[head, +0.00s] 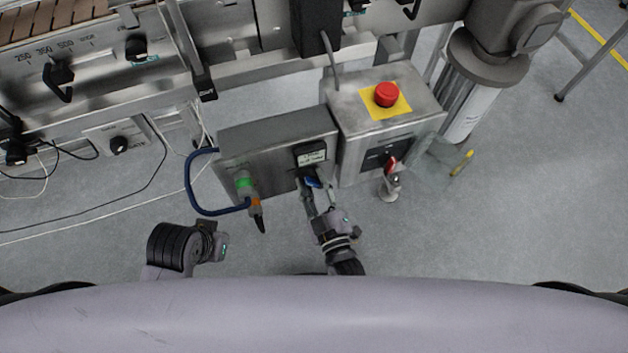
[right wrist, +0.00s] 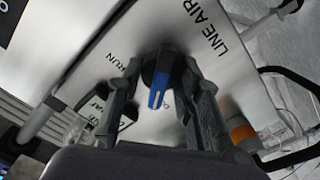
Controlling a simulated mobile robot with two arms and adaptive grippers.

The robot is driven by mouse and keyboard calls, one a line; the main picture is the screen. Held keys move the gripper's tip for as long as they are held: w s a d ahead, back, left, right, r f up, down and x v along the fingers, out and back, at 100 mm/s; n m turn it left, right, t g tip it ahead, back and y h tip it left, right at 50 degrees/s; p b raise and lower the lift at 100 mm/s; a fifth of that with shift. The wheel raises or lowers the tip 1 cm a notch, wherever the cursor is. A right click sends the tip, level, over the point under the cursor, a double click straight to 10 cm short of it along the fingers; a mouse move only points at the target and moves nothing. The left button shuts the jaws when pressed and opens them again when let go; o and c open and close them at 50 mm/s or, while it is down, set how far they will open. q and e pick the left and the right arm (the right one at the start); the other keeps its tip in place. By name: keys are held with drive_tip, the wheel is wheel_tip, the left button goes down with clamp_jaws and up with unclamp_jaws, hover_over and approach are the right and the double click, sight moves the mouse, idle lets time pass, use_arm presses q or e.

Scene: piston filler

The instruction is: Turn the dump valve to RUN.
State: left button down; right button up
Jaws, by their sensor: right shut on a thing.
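The dump valve is a dark round knob with a blue lever (right wrist: 158,90) on a grey metal box (head: 235,146). In the right wrist view the box face carries the words LINE AIR and RUN; RUN is printed to the left of the knob. The blue lever points down in that view, over a partly hidden label, and not toward RUN. In the head view the blue lever (head: 312,182) shows at the box's lower right. My right gripper (right wrist: 158,95) is shut on it, a finger on each side. My left gripper (head: 222,246) is away to the lower left; its jaws are unclear.
A box with a red emergency button (head: 387,94) and a red-handled switch (head: 391,166) stands to the right. The floor in front is clear.

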drive_tip(key=m+p, duration=0.1)
drive_tip(key=m, duration=0.4)
drive_tip(key=shift+p, duration=0.4)
drive_tip(key=m, duration=0.6)
drive_tip(key=shift+m+p, duration=0.3)
drive_tip(key=shift+p, duration=0.05)
drive_tip(key=m, duration=0.3)
drive_tip(key=shift+f, duration=0.1)
use_arm(q)
wheel_tip(320, 180, down, 10)
drive_tip(key=shift+r+g, duration=0.25)
drive_tip(key=shift+g, duration=0.05)
use_arm(e)
drive_tip(key=shift+m, duration=0.5)
use_arm(q)
drive_tip(key=shift+d+r, duration=0.1)
drive_tip(key=shift+r, duration=0.05)
use_arm(e)
drive_tip(key=shift+m, duration=0.3)
drive_tip(key=o, duration=1.2)
drive_tip(key=shift+c, duration=0.2)
use_arm(q)
drive_tip(key=shift+s, duration=0.1)
